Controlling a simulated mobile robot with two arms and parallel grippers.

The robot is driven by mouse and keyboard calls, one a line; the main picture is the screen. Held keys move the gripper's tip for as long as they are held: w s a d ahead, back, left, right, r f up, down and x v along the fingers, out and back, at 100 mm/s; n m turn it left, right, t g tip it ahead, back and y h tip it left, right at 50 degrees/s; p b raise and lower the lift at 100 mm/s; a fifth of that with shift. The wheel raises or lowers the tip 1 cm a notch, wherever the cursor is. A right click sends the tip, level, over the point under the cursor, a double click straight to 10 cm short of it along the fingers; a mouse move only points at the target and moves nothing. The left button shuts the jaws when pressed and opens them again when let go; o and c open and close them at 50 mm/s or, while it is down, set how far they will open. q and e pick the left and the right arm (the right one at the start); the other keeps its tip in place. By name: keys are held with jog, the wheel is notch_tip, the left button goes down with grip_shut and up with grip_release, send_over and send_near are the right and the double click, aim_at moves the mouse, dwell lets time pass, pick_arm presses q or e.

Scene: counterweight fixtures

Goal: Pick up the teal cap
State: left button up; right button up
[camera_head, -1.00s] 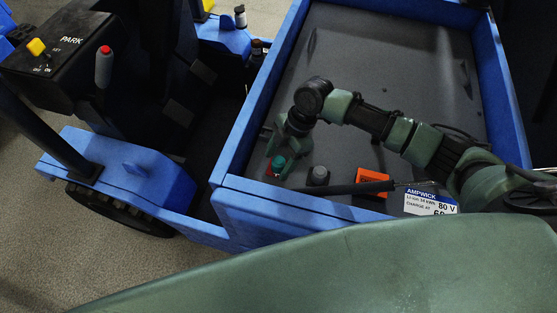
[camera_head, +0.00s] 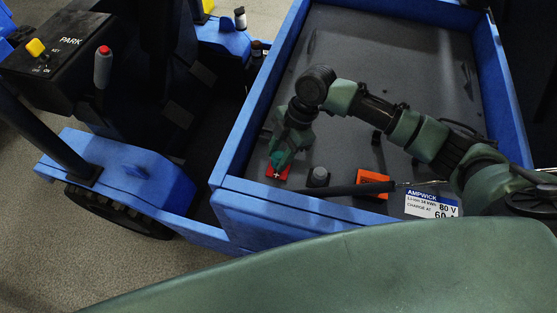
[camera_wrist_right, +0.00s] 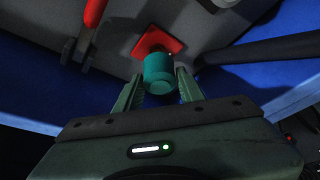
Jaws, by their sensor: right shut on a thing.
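The teal cap (camera_wrist_right: 160,74) is a short cylinder in the right wrist view. My right gripper (camera_wrist_right: 158,84) has a finger on each side of it and is shut on it. The cap is in front of a square red plate (camera_wrist_right: 158,42), and I cannot tell whether they touch. In the head view my right gripper (camera_head: 282,157) reaches down near the front left corner of the grey bed and mostly hides the cap. The red plate (camera_head: 278,173), with a white plus mark, shows just below the fingers. My left gripper is not in view.
A grey cap (camera_head: 318,176) stands right of the red plate. A black rod (camera_head: 345,189) runs past it towards an orange block (camera_head: 373,181) and a white label (camera_head: 431,205). The blue bed wall (camera_head: 262,95) is close on the left. The bed's far part is clear.

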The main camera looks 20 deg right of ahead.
aim_at(279, 155)
notch_tip(279, 155, up, 17)
jog(key=b, duration=0.2)
jog(key=shift+f, duration=0.15)
